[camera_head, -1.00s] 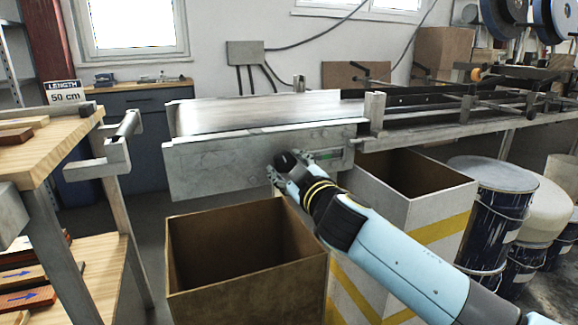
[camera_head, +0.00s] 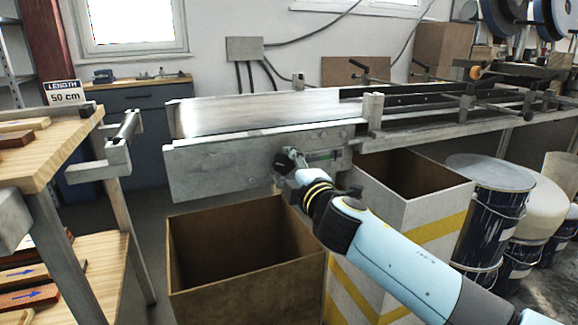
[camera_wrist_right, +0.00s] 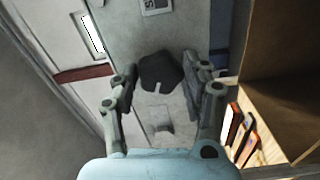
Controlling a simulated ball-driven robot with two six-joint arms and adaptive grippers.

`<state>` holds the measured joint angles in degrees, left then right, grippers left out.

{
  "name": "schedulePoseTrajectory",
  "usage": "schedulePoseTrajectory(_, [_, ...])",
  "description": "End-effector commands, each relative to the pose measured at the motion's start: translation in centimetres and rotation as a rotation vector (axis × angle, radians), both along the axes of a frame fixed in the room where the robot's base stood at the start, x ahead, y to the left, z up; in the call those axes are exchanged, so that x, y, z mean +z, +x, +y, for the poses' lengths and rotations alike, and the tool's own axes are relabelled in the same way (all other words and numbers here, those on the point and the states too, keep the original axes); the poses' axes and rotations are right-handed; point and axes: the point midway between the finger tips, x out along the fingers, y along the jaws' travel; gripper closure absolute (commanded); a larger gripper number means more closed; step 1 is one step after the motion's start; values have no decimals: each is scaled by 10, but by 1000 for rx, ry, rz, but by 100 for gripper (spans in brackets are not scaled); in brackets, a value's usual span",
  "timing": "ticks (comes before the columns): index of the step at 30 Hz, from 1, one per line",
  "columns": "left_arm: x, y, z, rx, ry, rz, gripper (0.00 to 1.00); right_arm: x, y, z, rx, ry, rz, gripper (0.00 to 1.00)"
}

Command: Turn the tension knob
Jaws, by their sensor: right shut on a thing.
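The tension knob (camera_wrist_right: 161,73) is black and lobed, with a small notch. It sits on the grey side plate of the conveyor (camera_head: 215,170). In the right wrist view it lies between the two fingers of my right gripper (camera_wrist_right: 160,82), which is shut on it. In the head view the knob (camera_head: 282,163) is partly covered by my right gripper (camera_head: 290,165), which reaches it from the lower right. My left gripper is not in view.
An open cardboard box (camera_head: 240,290) stands below the knob. A white box with yellow stripes (camera_head: 425,215) stands right of it, and paint drums (camera_head: 490,210) stand further right. A wooden bench (camera_head: 50,155) with planks is at the left.

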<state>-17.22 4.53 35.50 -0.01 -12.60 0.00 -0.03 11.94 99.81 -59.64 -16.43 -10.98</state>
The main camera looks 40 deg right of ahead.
Motion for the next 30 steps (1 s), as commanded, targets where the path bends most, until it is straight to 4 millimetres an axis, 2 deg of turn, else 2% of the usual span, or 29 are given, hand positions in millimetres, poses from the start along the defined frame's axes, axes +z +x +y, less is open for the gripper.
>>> schedulePoseTrajectory(20, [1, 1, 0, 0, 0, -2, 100, -1, 0, 1, 1, -53, 15, 85])
schedulePoseTrajectory(21, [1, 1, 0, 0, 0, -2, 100, -1, 0, 1, 1, -53, 15, 48])
schedulePoseTrajectory(25, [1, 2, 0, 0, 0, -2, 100, -1, 0, 0, 1, -53, 15, 31])
schedulePoseTrajectory(30, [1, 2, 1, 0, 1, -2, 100, 0, 0, 0, 1, -53, 14, 30])
